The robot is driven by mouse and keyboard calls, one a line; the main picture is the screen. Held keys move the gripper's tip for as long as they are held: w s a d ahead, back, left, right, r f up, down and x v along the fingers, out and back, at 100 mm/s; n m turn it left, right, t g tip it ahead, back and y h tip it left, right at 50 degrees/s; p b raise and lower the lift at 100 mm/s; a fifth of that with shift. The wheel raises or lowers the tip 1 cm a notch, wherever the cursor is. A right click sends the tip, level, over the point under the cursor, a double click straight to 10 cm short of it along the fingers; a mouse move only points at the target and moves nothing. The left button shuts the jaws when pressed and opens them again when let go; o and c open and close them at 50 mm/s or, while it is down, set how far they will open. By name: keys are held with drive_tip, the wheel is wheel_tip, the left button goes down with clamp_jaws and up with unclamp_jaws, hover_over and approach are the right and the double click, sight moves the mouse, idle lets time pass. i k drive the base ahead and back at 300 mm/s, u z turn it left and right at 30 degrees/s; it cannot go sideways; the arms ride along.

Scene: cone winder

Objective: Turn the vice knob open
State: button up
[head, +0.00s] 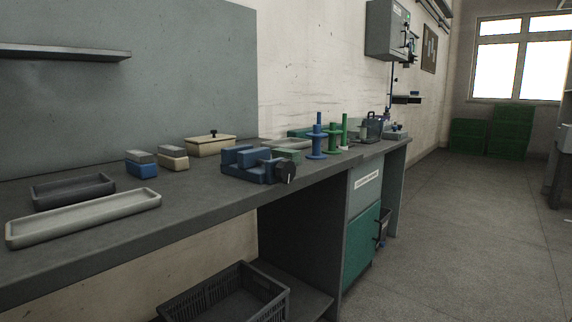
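A blue vice (246,165) stands on the grey workbench (200,197), near its front edge. A round black knob (286,172) with a pale line mark sits on the vice's right end and faces the front right. The pale line looks close to upright. A gap shows between the blue jaws, and I cannot tell how wide it is. My gripper is not in the head view, and nothing touches the knob.
A white tray (84,216) and a dark tray (73,190) lie at the left. Small blocks (142,163) and a lidded box (210,145) stand behind the vice. Blue (317,138) and green (333,140) spindles stand to its right. A crate (225,295) sits below; floor at right is clear.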

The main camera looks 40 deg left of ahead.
sight(285, 170)
drive_tip(key=u, duration=0.6)
drive_tip(key=i, duration=1)
drive_tip(key=u, duration=0.7)
